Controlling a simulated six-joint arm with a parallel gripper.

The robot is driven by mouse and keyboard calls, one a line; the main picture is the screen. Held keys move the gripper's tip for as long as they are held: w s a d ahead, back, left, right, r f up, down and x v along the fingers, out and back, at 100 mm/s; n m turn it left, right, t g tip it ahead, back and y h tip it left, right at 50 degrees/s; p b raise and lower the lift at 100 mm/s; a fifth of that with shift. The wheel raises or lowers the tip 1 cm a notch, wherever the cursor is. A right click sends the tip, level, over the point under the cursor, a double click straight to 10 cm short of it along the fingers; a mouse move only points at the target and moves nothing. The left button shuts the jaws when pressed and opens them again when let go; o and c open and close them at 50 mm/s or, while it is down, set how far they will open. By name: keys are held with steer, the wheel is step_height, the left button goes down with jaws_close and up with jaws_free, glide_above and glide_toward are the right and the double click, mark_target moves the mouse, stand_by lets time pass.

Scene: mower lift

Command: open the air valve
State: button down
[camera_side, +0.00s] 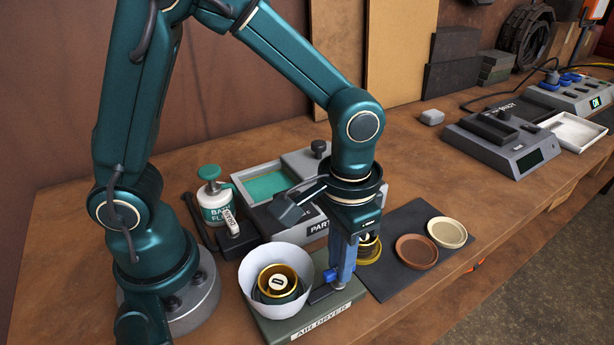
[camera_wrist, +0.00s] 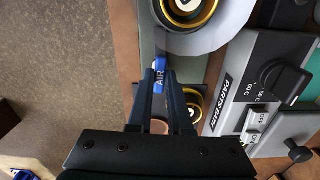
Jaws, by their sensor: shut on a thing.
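The air valve shows in the wrist view as a small bright blue lever (camera_wrist: 160,76) marked AIR, beside the white bowl. In the side view, a bit of blue by my fingertips appears to be the lever, mostly hidden. My gripper (camera_wrist: 160,84) is shut on the lever, one finger on each side. In the side view my gripper (camera_side: 336,278) points down over the green-grey air dryer base (camera_side: 322,318), right of the white bowl (camera_side: 252,292). A brass-rimmed round part (camera_side: 277,281) sits inside the bowl. I cannot tell the valve's open or shut position.
A dark mat (camera_side: 403,278) on the right holds a brown dish (camera_side: 416,250) and a cream dish (camera_side: 447,232). A grey scale-like device (camera_side: 500,140) stands farther right.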

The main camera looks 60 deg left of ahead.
steer(key=shift+n, duration=0.5)
steer(key=c, duration=0.8)
jaws_free()
steer(key=shift+c, duration=0.2)
steer(key=shift+r, duration=2.6)
steer(key=shift+a, duration=0.1)
